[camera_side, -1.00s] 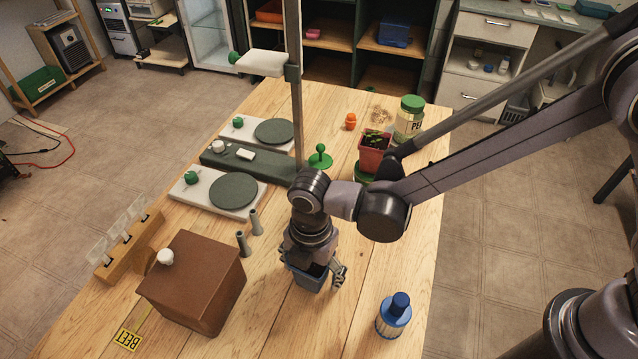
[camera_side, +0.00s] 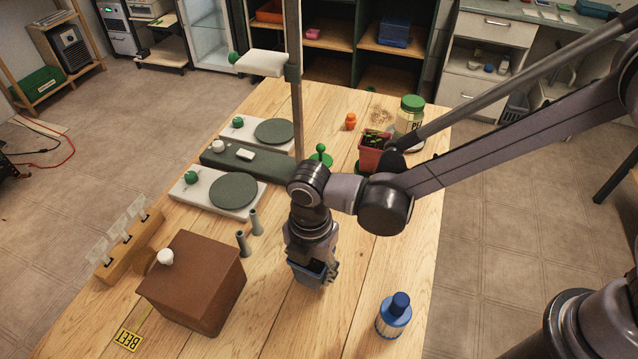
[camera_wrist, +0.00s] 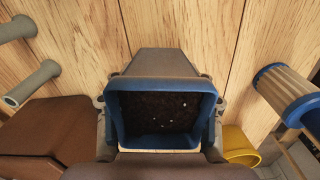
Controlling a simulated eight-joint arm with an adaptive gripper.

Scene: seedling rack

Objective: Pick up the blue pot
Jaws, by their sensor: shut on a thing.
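The blue pot (camera_side: 312,273) is square, and the wrist view shows its blue rim (camera_wrist: 160,84) and dark soil with a few pale specks inside. My gripper (camera_side: 314,266) points down over the pot, and in the wrist view its fingers (camera_wrist: 160,108) lie against the pot's left and right sides. The gripper is shut on the pot. The pot is upright at the near middle of the table. Whether its base touches the wood I cannot tell, as the hand covers much of it.
A brown box (camera_side: 196,282) stands left of the pot, with two grey tubes (camera_side: 249,233) behind it. A blue-capped bottle (camera_side: 393,316) stands to the right. A red pot with seedlings (camera_side: 374,155) and a green-lidded jar (camera_side: 411,115) are farther back. Bare wood lies in front.

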